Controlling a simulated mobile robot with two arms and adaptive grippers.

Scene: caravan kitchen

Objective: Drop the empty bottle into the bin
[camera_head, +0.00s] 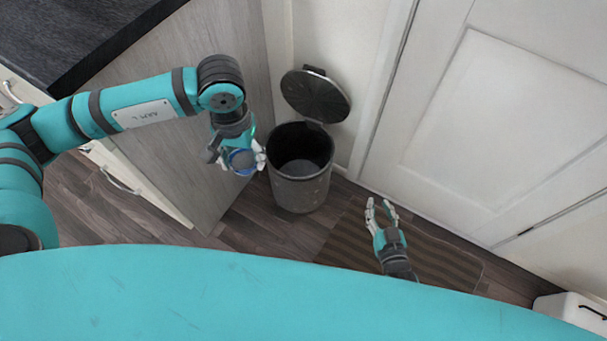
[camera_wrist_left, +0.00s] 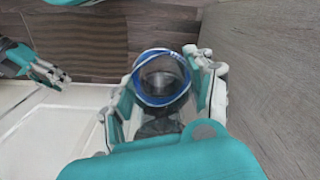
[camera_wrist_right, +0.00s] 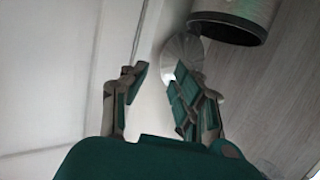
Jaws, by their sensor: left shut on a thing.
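The empty bottle (camera_head: 243,161), clear with blue parts, is held in my left gripper (camera_head: 238,158), just left of the bin's rim and apart from its opening. In the left wrist view the bottle (camera_wrist_left: 161,78) shows nearly end-on, with a blue ring, between the fingers. The dark round bin (camera_head: 299,190) stands on the floor with its lid (camera_head: 315,96) raised at the back. My right gripper (camera_head: 381,212) is open and empty, low and right of the bin. The bin (camera_wrist_right: 232,18) and lid (camera_wrist_right: 182,55) also show in the right wrist view.
A grey wood-look cabinet side (camera_head: 185,110) with a dark countertop (camera_head: 60,35) is on the left. A white door (camera_head: 500,120) is on the right. A striped mat (camera_head: 345,245) lies on the floor. A white box (camera_head: 572,312) stands at lower right.

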